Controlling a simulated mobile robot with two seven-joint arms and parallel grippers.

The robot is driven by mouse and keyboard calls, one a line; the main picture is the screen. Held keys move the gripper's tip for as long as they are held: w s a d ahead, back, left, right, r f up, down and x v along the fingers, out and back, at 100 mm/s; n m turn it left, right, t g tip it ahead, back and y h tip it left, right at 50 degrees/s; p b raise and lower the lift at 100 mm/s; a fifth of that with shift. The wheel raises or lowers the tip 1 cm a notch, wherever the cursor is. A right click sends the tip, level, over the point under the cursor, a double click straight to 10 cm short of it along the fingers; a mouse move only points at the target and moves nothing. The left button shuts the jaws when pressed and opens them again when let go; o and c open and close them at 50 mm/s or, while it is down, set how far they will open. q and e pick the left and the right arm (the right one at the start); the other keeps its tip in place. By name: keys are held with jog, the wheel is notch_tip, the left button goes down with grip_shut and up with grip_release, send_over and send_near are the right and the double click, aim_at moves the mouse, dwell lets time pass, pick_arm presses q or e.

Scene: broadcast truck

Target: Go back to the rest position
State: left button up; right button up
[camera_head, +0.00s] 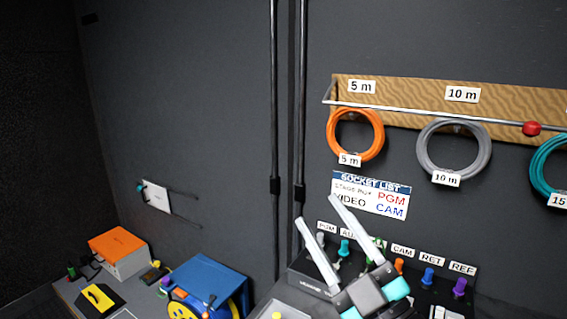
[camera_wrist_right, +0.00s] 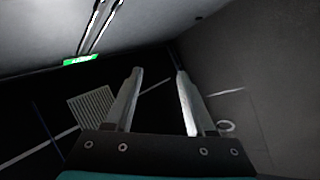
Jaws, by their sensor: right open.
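My right gripper (camera_head: 326,238) is at the lower middle of the head view, its two pale fingers spread apart and pointing up. It is in front of the socket panel (camera_head: 297,259) and hides part of it and the lower left of the socket list sign (camera_head: 371,194). The right wrist view also shows the right gripper (camera_wrist_right: 158,88) with its fingers apart and nothing between them. My left gripper is not in the head view.
Orange (camera_head: 355,135), grey (camera_head: 453,150) and teal (camera_head: 550,165) cable coils hang from a wooden board (camera_head: 415,92). A blue box (camera_head: 207,280) and an orange-topped box (camera_head: 117,246) stand on the bench at lower left. The wall's middle left is mostly clear.

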jog(key=s+d+f+m+g+h, duration=0.1)
jog(key=d+f+m+g+h, duration=0.2)
jog(key=d+f+m+h, duration=0.55)
jog(key=s+d+f+m+g+h, duration=0.1)
jog(key=d+f+m+g+h, duration=0.3)
jog(key=f, duration=0.7)
jog(key=s+a+f+g, duration=0.2)
jog(key=s+f+g, duration=0.8)
jog(key=s+f, duration=0.65)
jog(key=s+f+g, duration=0.1)
jog(key=s+f, duration=0.2)
jog(key=f, duration=1.8)
jog(key=s+d+f+g, duration=0.1)
jog(key=s+d+f, duration=0.1)
jog(key=s+f, duration=1.1)
jog(key=shift+s+d+f, duration=0.2)
jog(key=shift+s+d, duration=0.1)
jog(key=shift+s, duration=0.95)
